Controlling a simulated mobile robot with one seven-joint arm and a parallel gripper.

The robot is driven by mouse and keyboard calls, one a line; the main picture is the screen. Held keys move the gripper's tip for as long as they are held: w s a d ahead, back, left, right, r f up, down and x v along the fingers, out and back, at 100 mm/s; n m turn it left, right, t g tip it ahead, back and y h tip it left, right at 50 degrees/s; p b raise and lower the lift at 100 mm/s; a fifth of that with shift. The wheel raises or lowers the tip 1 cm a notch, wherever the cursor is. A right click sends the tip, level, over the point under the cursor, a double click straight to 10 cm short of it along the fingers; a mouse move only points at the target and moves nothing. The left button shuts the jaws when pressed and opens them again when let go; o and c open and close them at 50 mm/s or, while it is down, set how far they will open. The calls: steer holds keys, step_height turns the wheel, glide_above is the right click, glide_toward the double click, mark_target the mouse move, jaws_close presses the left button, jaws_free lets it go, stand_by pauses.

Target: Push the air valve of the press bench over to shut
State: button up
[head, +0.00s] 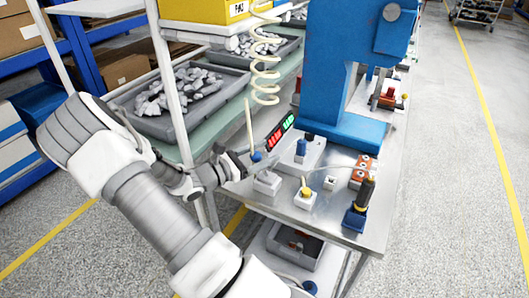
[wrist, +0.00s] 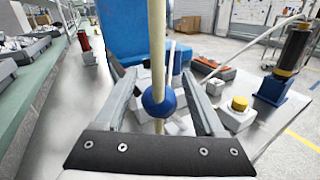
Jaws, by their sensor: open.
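A pale upright rod (head: 248,125) with a blue ball (head: 257,156) at its foot stands over a small white block (head: 267,184) at the bench's left edge. It looks like the air valve's lever, though no label can be read. In the wrist view the rod and its blue ball (wrist: 158,101) show between my fingers. My gripper (head: 239,166) is open beside the ball, and its fingers (wrist: 152,72) lie either side of the rod with visible gaps. I cannot tell whether anything touches. The white block is partly hidden behind the ball in the wrist view.
The metal bench (head: 340,228) also bears a yellow button box (head: 305,197), a blue knob box (head: 301,150), an orange box (head: 363,170) and a black-handled tool in a blue holder (head: 357,215). The blue press (head: 345,125) stands behind. A coiled hose (head: 263,75) hangs nearby.

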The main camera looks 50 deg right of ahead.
steer(key=shift+d, duration=0.1)
jaws_close()
stand_by(0.4)
stand_by(1.0)
